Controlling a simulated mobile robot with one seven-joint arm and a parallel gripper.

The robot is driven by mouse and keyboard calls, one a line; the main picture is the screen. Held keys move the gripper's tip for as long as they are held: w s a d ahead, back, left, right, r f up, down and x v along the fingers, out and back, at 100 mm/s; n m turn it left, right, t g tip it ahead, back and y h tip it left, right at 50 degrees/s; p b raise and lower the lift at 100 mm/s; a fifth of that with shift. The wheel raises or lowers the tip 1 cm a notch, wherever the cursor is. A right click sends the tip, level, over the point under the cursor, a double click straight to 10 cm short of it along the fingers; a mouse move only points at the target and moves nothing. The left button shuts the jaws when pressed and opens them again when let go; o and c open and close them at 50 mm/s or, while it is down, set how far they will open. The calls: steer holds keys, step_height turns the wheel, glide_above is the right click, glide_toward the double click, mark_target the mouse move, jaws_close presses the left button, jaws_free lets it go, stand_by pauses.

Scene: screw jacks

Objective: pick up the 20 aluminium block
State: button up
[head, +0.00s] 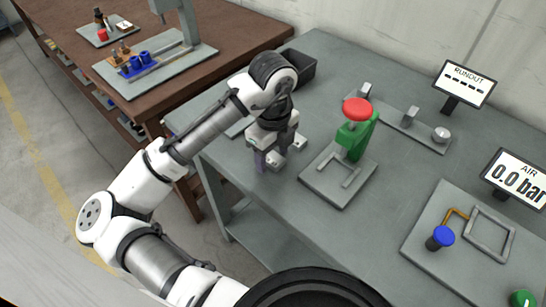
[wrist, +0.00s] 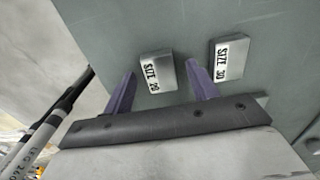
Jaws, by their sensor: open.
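The 20 aluminium block (wrist: 157,70) is a small grey block marked SIZE 20 on a white face. In the wrist view it appears between and just beyond the tips of my two purple fingers. My gripper (wrist: 161,76) is open with nothing held. I cannot tell how high the fingers are above the bench. A similar block marked SIZE 30 (wrist: 229,59) lies to the right, outside the right finger. In the head view my gripper (head: 270,160) is low over the left part of the grey bench, and the size 20 block cannot be made out there.
A plate with a green press and red knob (head: 356,110) stands right of my gripper on the grey bench (head: 300,215). A dark bin (head: 298,68) is behind. A RUNOUT display (head: 464,83) and an AIR display (head: 518,178) stand farther right. The bench's left edge is close.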

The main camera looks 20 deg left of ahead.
steer(key=c, duration=1.1)
steer(key=shift+r, duration=0.15)
